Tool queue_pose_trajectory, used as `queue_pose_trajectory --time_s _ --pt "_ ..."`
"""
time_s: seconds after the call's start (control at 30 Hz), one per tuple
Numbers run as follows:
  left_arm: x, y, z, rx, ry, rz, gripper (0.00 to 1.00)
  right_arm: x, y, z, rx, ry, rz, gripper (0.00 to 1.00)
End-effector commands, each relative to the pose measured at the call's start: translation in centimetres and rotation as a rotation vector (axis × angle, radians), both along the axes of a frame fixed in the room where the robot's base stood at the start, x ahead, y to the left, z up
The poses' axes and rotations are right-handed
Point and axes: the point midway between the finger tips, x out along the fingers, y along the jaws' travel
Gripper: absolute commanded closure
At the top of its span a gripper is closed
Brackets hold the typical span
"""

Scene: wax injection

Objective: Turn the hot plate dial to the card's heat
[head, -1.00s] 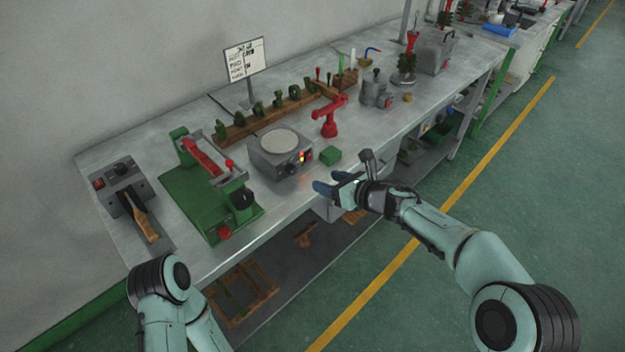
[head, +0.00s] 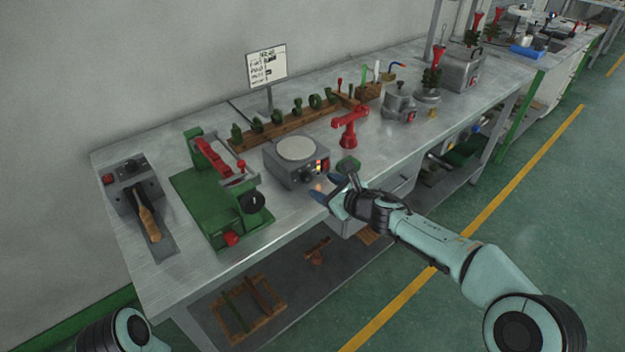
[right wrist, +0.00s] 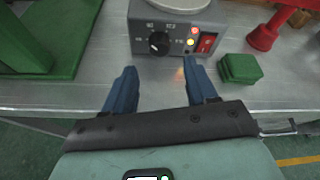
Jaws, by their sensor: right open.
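The hot plate (head: 297,163) is a grey box with a round pale top, near the front edge of the bench. Its black dial (right wrist: 158,42) is on the front face, beside lit indicator lamps and a red switch (right wrist: 207,43). The card (head: 266,66) stands on a post behind; its writing is too small to read. My right gripper (head: 328,190) is open and empty in front of the hot plate. In the right wrist view its two blue fingers (right wrist: 162,85) point towards the front panel, apart from the dial, which lies ahead between them. My left gripper is out of view.
A green block (right wrist: 240,69) lies right of the hot plate. A green press (head: 221,190) stands to its left and a red clamp-like stand (head: 350,126) to its right. A wooden rack (head: 285,128) of green pieces is behind. Bare bench lies in front.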

Motion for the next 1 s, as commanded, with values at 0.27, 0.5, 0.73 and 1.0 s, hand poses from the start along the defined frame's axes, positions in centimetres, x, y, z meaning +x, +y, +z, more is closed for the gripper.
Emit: queue_pose_trajectory --time_s 0.27,0.5,0.73,1.0 --pt "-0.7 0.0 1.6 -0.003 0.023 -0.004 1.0 3.4 2.3 -1.4 0.001 0.0 0.001 0.43" --pt "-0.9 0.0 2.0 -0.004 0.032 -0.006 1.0 4.5 3.0 -2.1 0.0 0.0 0.0 0.43" --pt "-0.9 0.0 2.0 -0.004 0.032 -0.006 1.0 4.6 3.0 -2.2 0.0 0.0 0.0 0.43" --pt "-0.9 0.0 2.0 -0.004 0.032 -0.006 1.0 4.6 3.0 -2.2 0.0 0.0 0.0 0.98"
